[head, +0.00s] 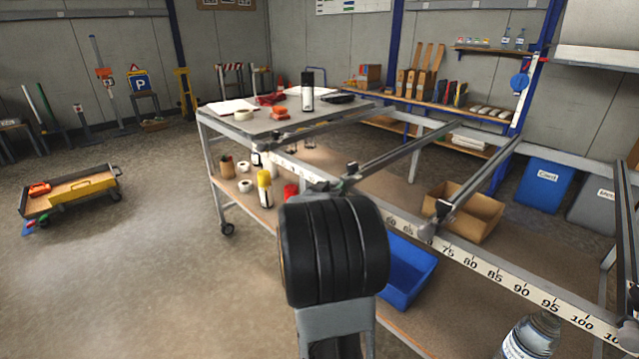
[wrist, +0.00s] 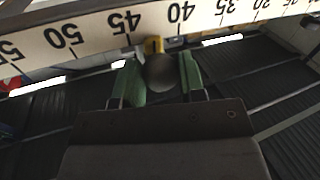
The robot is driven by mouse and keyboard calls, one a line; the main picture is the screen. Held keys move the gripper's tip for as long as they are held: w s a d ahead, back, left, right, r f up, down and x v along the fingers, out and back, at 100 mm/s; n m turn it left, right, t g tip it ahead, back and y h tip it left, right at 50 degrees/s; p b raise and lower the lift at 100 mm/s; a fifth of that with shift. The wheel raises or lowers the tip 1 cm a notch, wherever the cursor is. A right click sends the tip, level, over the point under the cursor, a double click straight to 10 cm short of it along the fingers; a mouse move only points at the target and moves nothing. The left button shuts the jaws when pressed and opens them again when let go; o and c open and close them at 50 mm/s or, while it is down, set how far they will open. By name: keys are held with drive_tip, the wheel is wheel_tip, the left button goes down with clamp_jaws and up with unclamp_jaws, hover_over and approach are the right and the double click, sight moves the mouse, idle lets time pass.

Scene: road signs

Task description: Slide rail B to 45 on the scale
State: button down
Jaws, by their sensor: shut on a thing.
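My gripper (wrist: 159,80) has green fingers, seen in the wrist view on both sides of a dark round knob (wrist: 161,70), and is shut on it. A yellow piece (wrist: 153,45) shows just behind the knob, at the edge of the white scale (wrist: 90,38). It lies between the marks 45 and 40, which appear upside down there. In the head view the scale (head: 490,268) runs along the front of the frame, with higher numbers to the right. My arm hides the gripper and knob there. No letter B is readable on a rail.
Other cross rails (head: 400,148) and (head: 475,185) span the frame, the latter with a clamp near 75. Below are a blue bin (head: 405,272), a cardboard box (head: 470,210) and a bottle (head: 530,335). A cart (head: 70,190) stands left on open floor.

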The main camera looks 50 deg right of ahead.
drive_tip(key=shift+s, duration=1.05)
drive_tip(key=c, duration=0.7)
unclamp_jaws()
drive_tip(key=shift+a, duration=0.15)
drive_tip(key=shift+p+v, duration=0.85)
drive_tip(key=shift+v, duration=5.95)
